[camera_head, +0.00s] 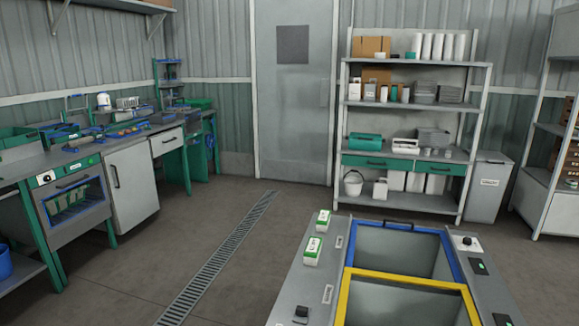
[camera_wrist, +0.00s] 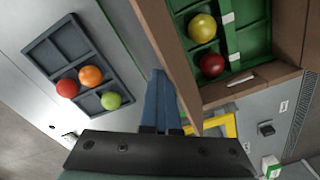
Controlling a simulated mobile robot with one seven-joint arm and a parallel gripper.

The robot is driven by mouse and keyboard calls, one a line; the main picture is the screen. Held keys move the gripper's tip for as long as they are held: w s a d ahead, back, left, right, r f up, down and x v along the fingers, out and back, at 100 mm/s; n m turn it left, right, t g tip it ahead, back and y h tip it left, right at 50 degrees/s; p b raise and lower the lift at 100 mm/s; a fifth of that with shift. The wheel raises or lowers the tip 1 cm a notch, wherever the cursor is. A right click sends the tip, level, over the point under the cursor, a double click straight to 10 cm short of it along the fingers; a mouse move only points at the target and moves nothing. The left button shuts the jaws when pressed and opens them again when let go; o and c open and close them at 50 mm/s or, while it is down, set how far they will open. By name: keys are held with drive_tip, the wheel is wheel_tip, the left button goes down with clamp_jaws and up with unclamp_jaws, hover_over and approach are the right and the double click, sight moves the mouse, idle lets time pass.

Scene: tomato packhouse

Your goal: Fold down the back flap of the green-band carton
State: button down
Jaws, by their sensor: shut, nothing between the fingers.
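In the wrist view a brown cardboard carton (camera_wrist: 251,84) with a green interior is at the upper right, partly cut off by the frame. A yellow tomato (camera_wrist: 202,28) and a red tomato (camera_wrist: 212,65) lie inside it, beside a green strip. A long brown panel (camera_wrist: 164,48) runs along its left side; I cannot tell whether it is a flap or a wall. My gripper (camera_wrist: 159,77) is shut and empty, its blue fingers just left of this panel. I cannot tell if they touch it. The head view shows neither the carton nor my gripper.
A grey compartment tray (camera_wrist: 55,45) with red, orange and green tomatoes lies left of my gripper. Blue-rimmed (camera_head: 397,225) and yellow-rimmed (camera_head: 345,296) bins are set in the station. Green-and-white boxes (camera_head: 313,251) stand beside them. The floor around the drain is clear.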

drive_tip(key=shift+s+a+f, duration=0.35)
drive_tip(key=shift+a+f, duration=0.3)
drive_tip(key=shift+f, duration=0.15)
drive_tip(key=shift+w+a+r+p, duration=0.15)
drive_tip(key=shift+a+p, duration=0.35)
drive_tip(key=shift+w+a+r+p, duration=0.1)
drive_tip(key=shift+a+p, duration=0.35)
drive_tip(key=shift+a, duration=0.05)
drive_tip(key=shift+w+a+f+p, duration=0.1)
drive_tip(key=shift+w+a+f, duration=0.15)
drive_tip(key=shift+a, duration=0.4)
drive_tip(key=shift+w+a+f+p, duration=0.15)
drive_tip(key=shift+w+a, duration=0.15)
drive_tip(key=shift+a, duration=0.3)
drive_tip(key=shift+w+a+f+p, duration=0.15)
drive_tip(key=shift+w+a, duration=0.15)
drive_tip(key=shift+a, duration=0.35)
drive_tip(key=shift+w+a+f+b, duration=0.2)
drive_tip(key=shift+a+f+b, duration=0.5)
drive_tip(key=shift+f, duration=0.35)
drive_tip(key=shift+r, duration=0.1)
